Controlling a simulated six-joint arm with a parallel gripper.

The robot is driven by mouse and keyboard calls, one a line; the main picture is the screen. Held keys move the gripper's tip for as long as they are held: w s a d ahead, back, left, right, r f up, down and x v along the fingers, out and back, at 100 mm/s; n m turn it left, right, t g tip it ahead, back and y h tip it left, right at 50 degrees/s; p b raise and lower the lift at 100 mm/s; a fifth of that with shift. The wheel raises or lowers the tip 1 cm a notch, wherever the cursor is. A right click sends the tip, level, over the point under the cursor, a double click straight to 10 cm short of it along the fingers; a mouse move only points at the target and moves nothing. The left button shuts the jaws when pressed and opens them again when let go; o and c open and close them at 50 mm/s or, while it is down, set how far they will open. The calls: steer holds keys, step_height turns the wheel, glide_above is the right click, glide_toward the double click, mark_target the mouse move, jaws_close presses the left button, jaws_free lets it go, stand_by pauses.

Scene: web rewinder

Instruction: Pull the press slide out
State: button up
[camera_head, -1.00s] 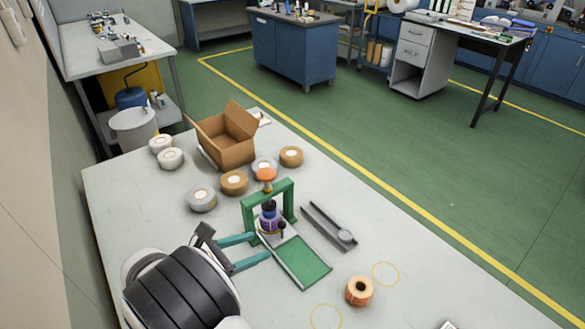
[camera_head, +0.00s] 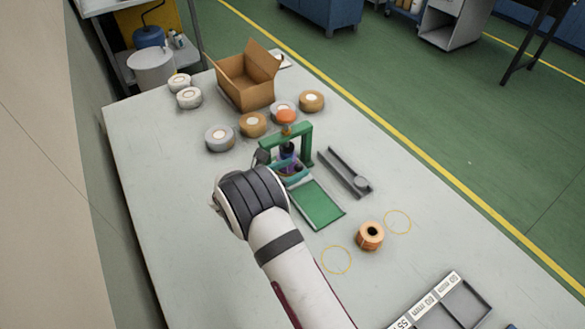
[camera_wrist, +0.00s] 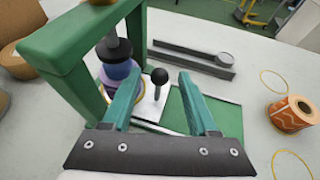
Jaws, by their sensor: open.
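The press has a green frame (camera_head: 306,133) with an orange knob (camera_head: 286,116) on top. In the wrist view its green frame (camera_wrist: 62,42) stands at the left. The press slide (camera_wrist: 148,108) is a pale plate bearing a black ball handle (camera_wrist: 159,76). Part of the slide is under the press, beside a purple-and-white roll (camera_wrist: 108,82) below the dark plunger. The green bed (camera_head: 318,205) extends out from the frame. My gripper (camera_wrist: 158,84) is open, its teal fingers on either side of the handle in the picture. I cannot tell whether they touch it.
A grey channel (camera_head: 345,172) with a round piece lies right of the press. An orange roll (camera_head: 370,236) stands near two yellow circles. Several tape rolls and an open cardboard box (camera_head: 246,82) are behind. A grey tray (camera_head: 440,304) is at front right.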

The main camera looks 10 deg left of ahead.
jaws_close()
stand_by(1.4)
